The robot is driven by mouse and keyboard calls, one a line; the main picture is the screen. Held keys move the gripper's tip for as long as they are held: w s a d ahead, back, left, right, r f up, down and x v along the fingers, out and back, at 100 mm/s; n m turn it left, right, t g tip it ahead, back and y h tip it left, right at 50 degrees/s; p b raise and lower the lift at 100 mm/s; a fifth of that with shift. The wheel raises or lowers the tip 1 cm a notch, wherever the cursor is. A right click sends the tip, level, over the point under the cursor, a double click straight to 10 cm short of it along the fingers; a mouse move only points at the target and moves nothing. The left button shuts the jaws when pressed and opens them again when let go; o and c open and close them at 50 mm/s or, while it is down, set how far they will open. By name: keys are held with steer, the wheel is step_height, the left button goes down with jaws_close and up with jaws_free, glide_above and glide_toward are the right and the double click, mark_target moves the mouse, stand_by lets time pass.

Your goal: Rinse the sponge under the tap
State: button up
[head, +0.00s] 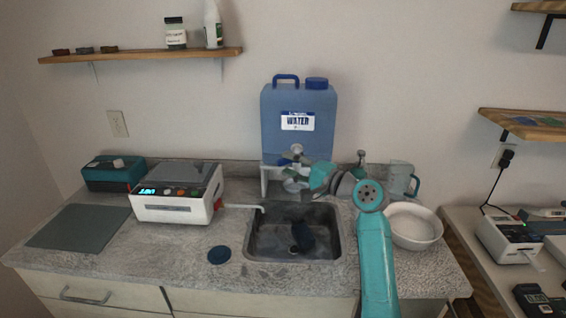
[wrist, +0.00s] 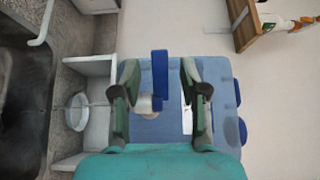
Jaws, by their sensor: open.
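A blue water jug (head: 297,112) labelled WATER stands on a white stand at the back of the counter. Its tap, with a blue lever (wrist: 160,85) and a pale body (wrist: 147,104), shows between my fingers in the wrist view. My gripper (head: 296,170) is open in front of the jug's lower part, fingers on either side of the tap; contact is not clear. A dark blue, blocky thing, perhaps the sponge (head: 303,237), lies in the sink (head: 262,251). The jug's stand (wrist: 98,67) also shows in the wrist view.
A white device (head: 177,204) and a grey mat (head: 80,227) are left of the sink. A dark blue disc (head: 219,254) lies at the sink's front left. A white bowl (head: 414,242) and a clear pitcher (head: 400,178) stand right, beside my arm.

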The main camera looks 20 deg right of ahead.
mark_target(285, 163)
steer(key=shift+x, duration=1.45)
jaws_close()
steer(key=shift+a+h, duration=0.1)
steer(key=shift+h, duration=0.2)
steer(key=shift+w+a+m+t+h, duration=0.1)
steer(key=shift+w+m+t+h, duration=0.15)
steer(key=shift+m+t+h, duration=0.35)
steer(key=shift+w+m+t+h, duration=0.25)
steer(key=shift+m+t+h, duration=0.15)
steer(key=shift+m+h, duration=0.4)
steer(key=shift+w+d+m+t+h, duration=0.1)
steer(key=shift+w+m+t+h, duration=0.15)
steer(key=shift+m+h, duration=0.5)
steer(key=shift+w+d+m+t+h, duration=0.15)
steer(key=shift+m+h, duration=0.25)
steer(key=shift+h, duration=0.7)
steer(key=shift+w+a+m+t+h, duration=0.1)
steer(key=shift+w+m+t+h, duration=0.2)
steer(key=shift+m+h, duration=0.45)
steer(key=shift+d+h, duration=0.1)
steer(key=shift+h, duration=0.4)
